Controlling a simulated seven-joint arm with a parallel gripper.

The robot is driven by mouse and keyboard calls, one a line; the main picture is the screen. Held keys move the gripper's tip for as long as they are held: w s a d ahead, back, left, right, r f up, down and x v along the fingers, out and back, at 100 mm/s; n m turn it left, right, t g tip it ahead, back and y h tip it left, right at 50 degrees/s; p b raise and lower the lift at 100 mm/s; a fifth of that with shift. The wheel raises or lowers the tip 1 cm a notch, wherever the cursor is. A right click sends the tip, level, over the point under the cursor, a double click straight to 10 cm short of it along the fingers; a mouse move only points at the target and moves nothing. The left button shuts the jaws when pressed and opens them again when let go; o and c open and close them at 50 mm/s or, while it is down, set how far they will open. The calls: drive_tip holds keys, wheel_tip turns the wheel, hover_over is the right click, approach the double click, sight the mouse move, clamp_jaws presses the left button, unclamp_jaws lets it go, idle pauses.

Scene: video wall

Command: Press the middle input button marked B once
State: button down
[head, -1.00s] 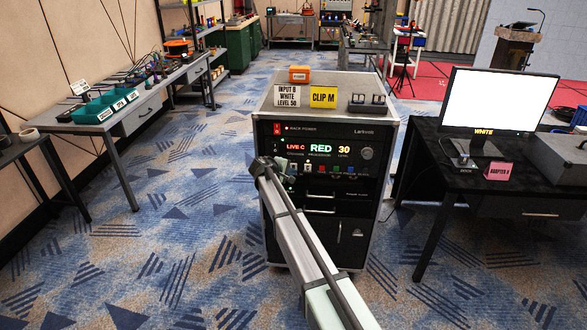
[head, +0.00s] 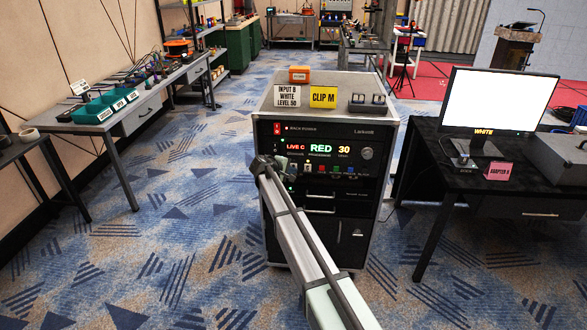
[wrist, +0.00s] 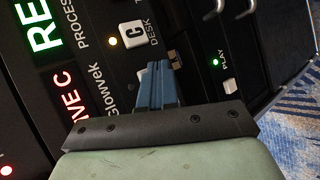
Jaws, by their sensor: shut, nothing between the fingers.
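The rack (head: 385,130) stands in the middle of the head view. Its display (head: 321,149) reads LIVE C, RED and 30. In the wrist view the panel is turned sideways. The white button marked C (wrist: 133,35) has a lit yellow lamp beside it and the word DESK under it. My gripper (wrist: 175,61) is shut and empty, its blue fingers in front of the panel just below button C in that picture. In the head view my gripper (head: 284,169) is at the panel's left part.
A PLAY button (wrist: 230,86) with a green lamp is right of my fingers in the wrist view. A card (head: 287,96) on the rack reads INPUT B WHITE LEVEL 50, beside a yellow CLIP M card (head: 323,97). A monitor (head: 500,98) labelled WHITE stands on the right desk.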

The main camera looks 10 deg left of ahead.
drive_tip(key=shift+w, duration=0.4)
idle(0.4)
drive_tip(key=shift+s, duration=0.9)
drive_tip(key=shift+s, duration=2.5)
drive_tip(key=shift+m, duration=0.3)
